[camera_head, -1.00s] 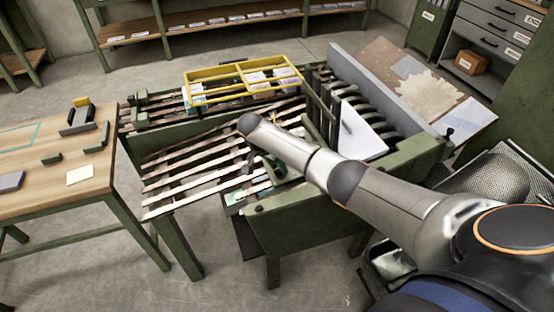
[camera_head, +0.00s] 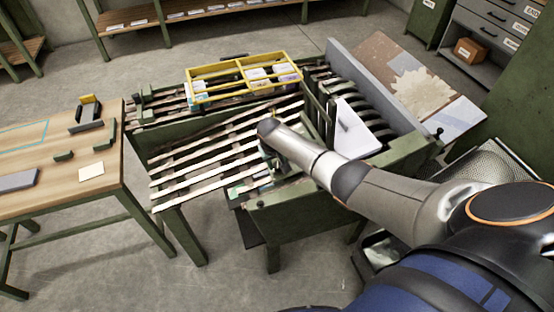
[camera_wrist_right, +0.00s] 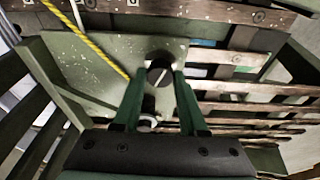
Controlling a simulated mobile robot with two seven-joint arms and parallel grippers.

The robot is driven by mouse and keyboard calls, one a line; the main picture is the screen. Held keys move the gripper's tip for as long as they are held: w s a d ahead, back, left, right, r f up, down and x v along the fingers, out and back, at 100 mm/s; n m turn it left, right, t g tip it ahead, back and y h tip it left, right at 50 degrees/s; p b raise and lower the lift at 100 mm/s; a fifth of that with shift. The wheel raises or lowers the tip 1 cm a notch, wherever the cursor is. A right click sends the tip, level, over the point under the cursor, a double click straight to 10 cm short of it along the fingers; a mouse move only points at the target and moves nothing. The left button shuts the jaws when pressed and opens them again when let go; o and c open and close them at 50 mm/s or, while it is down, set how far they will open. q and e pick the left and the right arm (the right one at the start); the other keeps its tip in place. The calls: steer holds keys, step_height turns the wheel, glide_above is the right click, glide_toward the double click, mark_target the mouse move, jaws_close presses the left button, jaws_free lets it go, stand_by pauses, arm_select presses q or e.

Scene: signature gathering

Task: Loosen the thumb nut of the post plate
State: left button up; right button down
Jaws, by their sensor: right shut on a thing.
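In the right wrist view, my right gripper (camera_wrist_right: 158,82) has its two green fingers on either side of a dark round knob, which looks like the thumb nut (camera_wrist_right: 160,66). The gripper is shut on it. The knob stands in front of a speckled green plate, apparently the post plate (camera_wrist_right: 110,55). A small pale-ended cylinder (camera_wrist_right: 146,122) shows between the fingers, nearer the palm. In the head view, my right gripper is largely hidden behind my arm, low over the slatted bench's right part. My left gripper is not in view.
The slatted green bench (camera_head: 215,150) carries a yellow frame (camera_head: 225,80) with paper stacks. A white pad (camera_head: 355,130) lies right of my arm. A wooden table (camera_head: 55,160) stands left. A yellow cord (camera_wrist_right: 95,48) crosses near the plate.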

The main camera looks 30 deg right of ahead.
mark_target(278, 164)
steer(key=shift+d+n+y, duration=0.1)
steer(key=shift+n+y, duration=0.4)
steer(key=shift+n, duration=1.6)
steer(key=shift+c, duration=2.2)
jaws_free()
steer(key=shift+r+p, duration=0.1)
steer(key=shift+p, duration=0.2)
steer(key=p+v, duration=0.1)
steer(key=v, duration=0.2)
steer(key=shift+p, duration=0.4)
steer(key=shift+r, duration=0.3)
steer(key=v, duration=0.8)
steer(key=shift+s+r, duration=0.15)
steer(key=shift+r, duration=0.2)
